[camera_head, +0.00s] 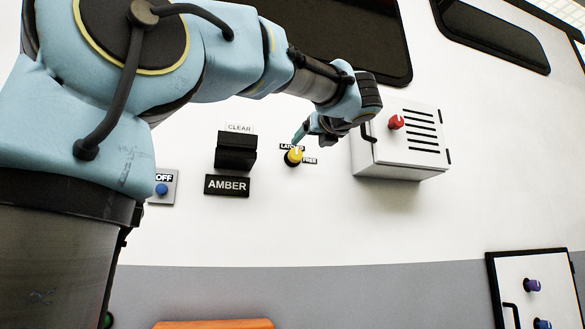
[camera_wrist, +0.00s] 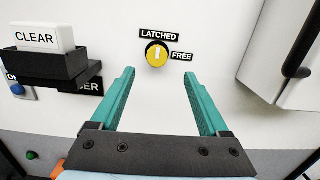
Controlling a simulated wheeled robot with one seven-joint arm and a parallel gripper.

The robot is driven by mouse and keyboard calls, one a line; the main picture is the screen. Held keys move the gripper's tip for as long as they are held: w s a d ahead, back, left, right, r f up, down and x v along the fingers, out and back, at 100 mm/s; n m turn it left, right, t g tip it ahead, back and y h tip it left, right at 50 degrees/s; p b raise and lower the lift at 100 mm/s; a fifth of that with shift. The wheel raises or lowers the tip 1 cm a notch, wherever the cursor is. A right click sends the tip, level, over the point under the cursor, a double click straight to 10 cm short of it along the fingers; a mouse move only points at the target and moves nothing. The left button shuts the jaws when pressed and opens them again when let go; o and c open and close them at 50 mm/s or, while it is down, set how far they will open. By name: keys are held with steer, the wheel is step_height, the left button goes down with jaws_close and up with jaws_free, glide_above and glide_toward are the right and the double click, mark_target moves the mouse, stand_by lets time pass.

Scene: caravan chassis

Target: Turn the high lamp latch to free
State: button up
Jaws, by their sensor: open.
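The lamp latch is a yellow round knob (camera_wrist: 157,54) on the white wall, also seen in the head view (camera_head: 294,157). Its white bar stands upright, towards the LATCHED label (camera_wrist: 159,34) above it. The FREE label (camera_wrist: 182,57) is at its right. My gripper (camera_wrist: 158,72) is open and empty. In the wrist view its two teal fingers are apart, one to each side below the knob, with the knob centred beyond the tips. In the head view my gripper (camera_head: 299,138) is close by the knob; contact cannot be told.
A white vented box (camera_head: 407,155) with a red knob (camera_head: 396,122) and a dark handle juts out to the right. A black holder (camera_head: 236,151) with CLEAR and AMBER labels is at left, beside a blue OFF button (camera_head: 161,189). Wall below the latch is clear.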

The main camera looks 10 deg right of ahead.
mark_target(296, 154)
steer(key=w+p, duration=0.1)
steer(key=w, duration=0.1)
steer(key=w+a+n+p, duration=0.1)
steer(key=w, duration=0.2)
steer(key=w+n+p, duration=0.1)
steer(key=w, duration=0.2)
steer(key=shift+a+r+g+p, duration=0.25)
steer(key=shift+r+g+p, duration=0.05)
steer(key=shift+g+p, duration=0.1)
steer(key=shift+w+f, duration=0.1)
steer(key=shift+w, duration=0.55)
steer(key=shift+c, duration=0.2)
jaws_close()
